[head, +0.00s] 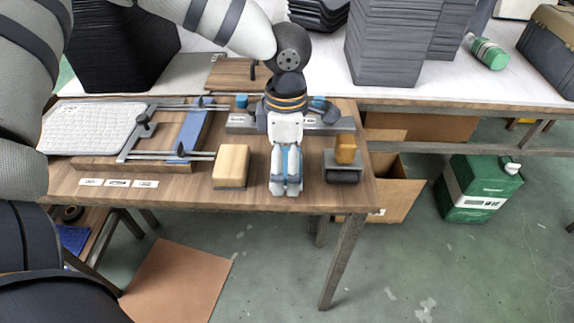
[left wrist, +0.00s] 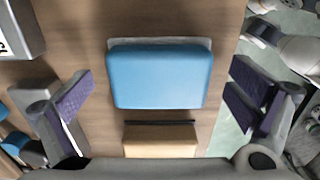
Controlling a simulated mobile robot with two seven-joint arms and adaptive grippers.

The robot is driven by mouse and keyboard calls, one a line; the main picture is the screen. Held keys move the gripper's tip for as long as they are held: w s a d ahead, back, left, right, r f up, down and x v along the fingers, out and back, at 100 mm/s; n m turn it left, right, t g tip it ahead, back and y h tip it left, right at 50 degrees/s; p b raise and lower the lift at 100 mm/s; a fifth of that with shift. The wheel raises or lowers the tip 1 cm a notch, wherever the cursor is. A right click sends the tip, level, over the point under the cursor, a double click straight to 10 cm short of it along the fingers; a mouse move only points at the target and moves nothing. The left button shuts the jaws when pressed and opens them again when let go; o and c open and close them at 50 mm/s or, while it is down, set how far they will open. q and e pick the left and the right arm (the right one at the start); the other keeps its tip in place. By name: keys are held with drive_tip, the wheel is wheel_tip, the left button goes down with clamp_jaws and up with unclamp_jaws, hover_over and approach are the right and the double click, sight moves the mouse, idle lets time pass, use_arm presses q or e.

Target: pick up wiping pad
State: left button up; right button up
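The wiping pad, a blue block on a thin whitish base, lies flat on the wooden table in the left wrist view (left wrist: 160,78). In the head view my left gripper (head: 286,188) hangs over it, pointing down, and only a blue sliver shows between the fingers. In the left wrist view the fingers of the gripper (left wrist: 160,92) are wide apart, one on each side of the pad's ends, with gaps and no contact visible. My right gripper is not in view.
A pale wooden block (head: 232,165) is close left of the gripper. A dark block with a yellow-brown top (head: 344,160) is to its right. A grey rail (head: 240,124) lies behind. A clamp frame with a white panel (head: 95,128) fills the left. The table's front edge is close.

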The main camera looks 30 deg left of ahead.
use_arm(q)
drive_tip(key=c, duration=1.4)
drive_tip(key=shift+r, duration=0.15)
